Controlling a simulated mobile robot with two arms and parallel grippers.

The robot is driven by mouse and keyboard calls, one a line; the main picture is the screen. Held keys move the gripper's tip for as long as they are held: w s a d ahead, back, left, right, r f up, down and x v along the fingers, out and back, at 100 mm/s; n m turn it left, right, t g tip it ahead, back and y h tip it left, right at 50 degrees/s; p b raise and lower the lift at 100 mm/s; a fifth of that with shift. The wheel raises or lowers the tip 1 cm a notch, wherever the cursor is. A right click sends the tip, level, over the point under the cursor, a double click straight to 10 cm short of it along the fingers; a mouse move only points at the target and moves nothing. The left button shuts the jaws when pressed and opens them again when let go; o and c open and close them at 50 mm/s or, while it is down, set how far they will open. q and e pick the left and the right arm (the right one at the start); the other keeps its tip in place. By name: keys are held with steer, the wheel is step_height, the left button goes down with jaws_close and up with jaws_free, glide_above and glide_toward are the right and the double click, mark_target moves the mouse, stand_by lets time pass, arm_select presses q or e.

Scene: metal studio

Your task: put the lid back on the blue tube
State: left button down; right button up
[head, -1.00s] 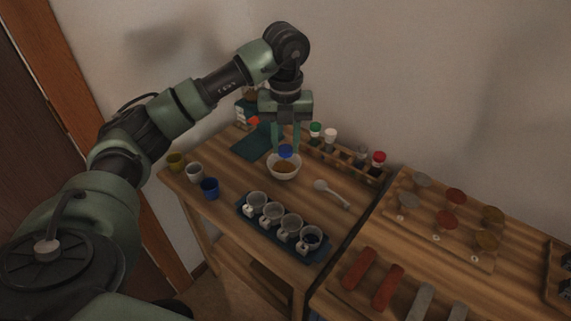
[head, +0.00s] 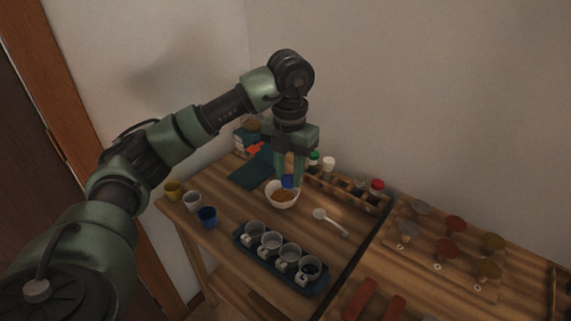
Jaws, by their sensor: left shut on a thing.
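My left gripper (head: 289,178) is shut on a small blue lid (head: 287,182), pointing straight down. In the head view the lid overlaps the far part of the white bowl (head: 282,204), which holds something brown; the gap between them is hard to judge. To the right is a wooden rack (head: 345,197) of tubes. A green-lidded tube (head: 313,158), a white-lidded tube (head: 329,164) and a red-lidded tube (head: 377,186) stand in it. A tube without a visible lid (head: 361,183) stands beside the red one; its color is too dim to tell. My right gripper is out of view.
A dark tray (head: 280,270) with several cups lies in front of the bowl. A pale spoon (head: 330,222) lies to its right. Yellow, grey and blue cups (head: 208,217) stand at the left edge. A second table (head: 420,280) on the right holds a board with several discs.

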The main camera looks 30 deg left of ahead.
arm_select(q)
steer(key=s+d+f+n, duration=0.3)
steer(key=s+d+n, duration=0.2)
steer(key=n, duration=1.2)
steer(key=s+d+f+n, duration=0.3)
steer(key=s+d+n, duration=0.3)
steer(key=n, duration=1.2)
steer(key=s, duration=0.3)
steer(key=shift+d, duration=0.15)
